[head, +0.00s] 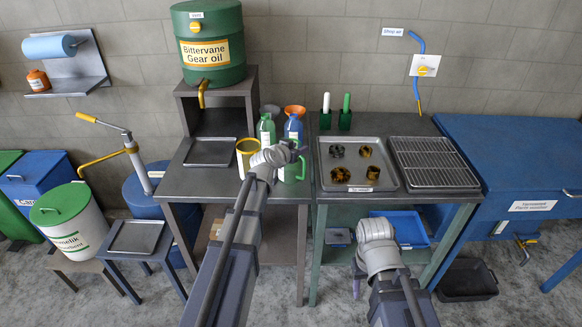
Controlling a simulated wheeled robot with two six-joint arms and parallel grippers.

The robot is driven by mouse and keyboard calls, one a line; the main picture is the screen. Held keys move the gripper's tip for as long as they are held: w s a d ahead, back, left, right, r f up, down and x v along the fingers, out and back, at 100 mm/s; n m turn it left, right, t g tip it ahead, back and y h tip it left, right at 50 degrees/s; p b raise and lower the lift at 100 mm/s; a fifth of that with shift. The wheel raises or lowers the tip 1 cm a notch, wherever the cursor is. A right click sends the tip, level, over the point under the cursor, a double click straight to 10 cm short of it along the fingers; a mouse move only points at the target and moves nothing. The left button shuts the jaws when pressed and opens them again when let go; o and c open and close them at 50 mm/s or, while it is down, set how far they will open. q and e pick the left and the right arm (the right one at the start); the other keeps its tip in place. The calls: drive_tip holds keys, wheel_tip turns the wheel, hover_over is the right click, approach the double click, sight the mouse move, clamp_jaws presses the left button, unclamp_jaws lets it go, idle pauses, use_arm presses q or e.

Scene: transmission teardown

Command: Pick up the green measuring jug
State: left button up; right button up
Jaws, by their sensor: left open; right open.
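The green measuring jug (294,172) stands on the dark table at its right front edge, with its handle to the right. My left gripper (297,152) is open at the jug's top and covers part of its rim and left side. I cannot tell whether the fingers touch the jug. My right gripper (357,286) is low in front of the right-hand bench, mostly hidden by its own wrist, open and away from the jug.
A yellow-rimmed measuring jug (246,151) stands left of my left wrist. A green bottle (266,129) and a blue bottle (293,127) stand just behind. A tray of gear parts (384,143) and a wire rack (436,161) lie on the right bench. A grey tray (209,152) lies left.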

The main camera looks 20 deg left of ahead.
use_arm(q)
drive_tip(key=shift+c, duration=0.2)
drive_tip(key=shift+s, duration=0.1)
clamp_jaws()
idle(1.0)
